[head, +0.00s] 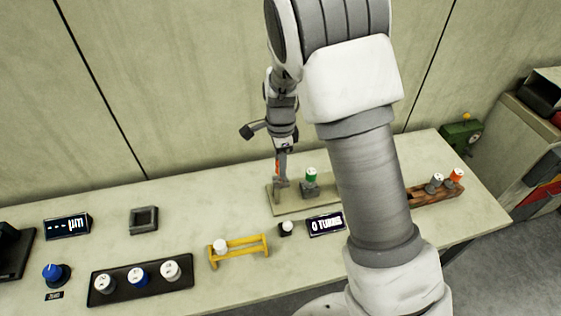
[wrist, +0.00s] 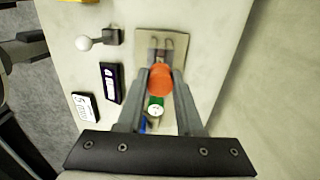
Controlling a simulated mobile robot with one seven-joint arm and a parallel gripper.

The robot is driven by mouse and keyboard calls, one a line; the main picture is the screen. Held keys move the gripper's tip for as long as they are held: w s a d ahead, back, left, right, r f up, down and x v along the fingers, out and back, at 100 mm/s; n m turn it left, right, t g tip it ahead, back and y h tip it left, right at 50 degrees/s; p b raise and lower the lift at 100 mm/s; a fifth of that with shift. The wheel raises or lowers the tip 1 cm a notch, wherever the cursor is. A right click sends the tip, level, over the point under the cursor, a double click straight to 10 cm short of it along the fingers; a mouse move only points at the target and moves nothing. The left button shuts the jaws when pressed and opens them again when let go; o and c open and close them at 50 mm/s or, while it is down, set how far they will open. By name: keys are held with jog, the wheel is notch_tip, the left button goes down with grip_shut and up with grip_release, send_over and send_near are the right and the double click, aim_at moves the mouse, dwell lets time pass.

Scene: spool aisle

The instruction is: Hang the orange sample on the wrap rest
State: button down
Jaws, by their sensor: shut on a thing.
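My gripper (wrist: 160,75) is shut on the orange sample (wrist: 160,80), whose round orange end shows between the fingers in the wrist view. In the head view my gripper (head: 281,183) is low over the left part of a beige board (head: 298,206), with a bit of orange between its fingers. A two-pronged fitting (wrist: 166,46) on that board, seemingly the wrap rest, lies just beyond the sample in the wrist view. I cannot tell whether the sample touches it. A green spool with a white top (head: 311,174) stands on a grey holder to the right of my gripper.
In front of the board are a small display (head: 325,224) and a white knob (head: 286,228). A yellow stand (head: 239,250) and a black tray (head: 142,279) of spools are to the left. A wooden rack (head: 432,194) is at right. The wall is close behind.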

jog(key=shift+f+b, duration=1.3)
jog(key=shift+f, duration=0.8)
jog(key=shift+c, duration=2.4)
grip_release()
notch_tip(320, 180, up, 18)
jog(key=shift+f+p, duration=0.25)
jog(key=shift+p, duration=0.15)
jog(key=s+d+r+n+t+y, duration=0.1)
jog(key=s+d+r+n+t, duration=0.2)
jog(key=s+d+r+n, duration=0.65)
jog(key=s+d+n+t, duration=0.1)
jog(key=s+d+n, duration=0.1)
jog(key=s, duration=0.4)
jog(key=s+d+n+t+h, duration=0.1)
jog(key=s+d+n, duration=0.1)
jog(key=s, duration=0.5)
jog(key=shift+s+n+t, duration=0.3)
jog(key=shift+n, duration=0.55)
